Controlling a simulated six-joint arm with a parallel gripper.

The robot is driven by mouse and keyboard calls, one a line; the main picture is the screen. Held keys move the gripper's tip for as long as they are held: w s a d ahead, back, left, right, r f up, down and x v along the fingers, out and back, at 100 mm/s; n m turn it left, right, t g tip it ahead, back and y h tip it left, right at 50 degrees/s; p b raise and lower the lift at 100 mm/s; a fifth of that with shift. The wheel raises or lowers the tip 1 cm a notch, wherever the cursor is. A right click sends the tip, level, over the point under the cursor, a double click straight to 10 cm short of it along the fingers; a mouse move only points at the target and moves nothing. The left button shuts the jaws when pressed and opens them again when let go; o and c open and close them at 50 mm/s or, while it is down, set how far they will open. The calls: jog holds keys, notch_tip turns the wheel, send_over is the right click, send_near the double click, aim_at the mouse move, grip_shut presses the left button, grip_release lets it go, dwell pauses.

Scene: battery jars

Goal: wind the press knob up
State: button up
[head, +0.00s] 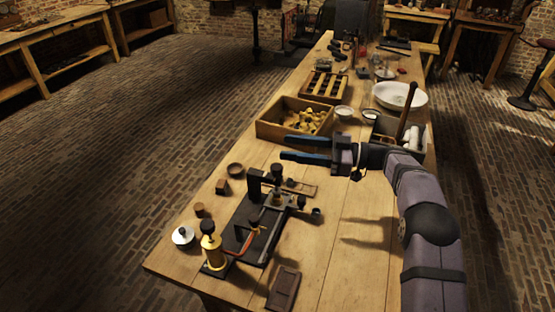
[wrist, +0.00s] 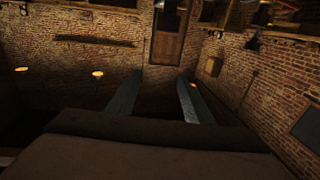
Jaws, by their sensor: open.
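The small dark press (head: 256,184) stands on the wooden workbench, with a black frame and a dark round knob (head: 277,169) on top. My gripper (head: 286,147) is above the bench, its two blue-grey fingers pointing left and level. It is open with nothing between the fingers. In the head picture it appears just above the knob, apart from it; the exact height gap is hard to judge. The wrist view shows the open fingers (wrist: 158,80) against the room's far brick wall, and neither press nor knob is in that view.
A brass burner-like bottle (head: 212,250) and a white-lidded jar (head: 183,237) stand near the front left. A wooden crate of yellowish pieces (head: 268,131) lies behind the gripper. A dark flat block (head: 284,289) lies at the front. Bare bench (head: 345,265) is free at right front.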

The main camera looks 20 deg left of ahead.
jog(key=r+m, duration=0.1)
jog(key=r, duration=0.1)
jog(key=m+t+p, duration=0.2)
jog(key=m+t, duration=0.3)
jog(key=t, duration=0.2)
send_near(277, 170)
jog(key=a, duration=0.1)
jog(key=w+a, duration=0.1)
jog(key=a, duration=0.1)
jog(key=shift+w+f, duration=0.35)
jog(key=shift+w+f+n, duration=0.15)
jog(key=shift+w+n, duration=0.05)
jog(key=shift+n, duration=0.7)
jog(key=shift+a, duration=0.15)
jog(key=shift+p+x, duration=1.05)
jog(key=shift+x, duration=2.5)
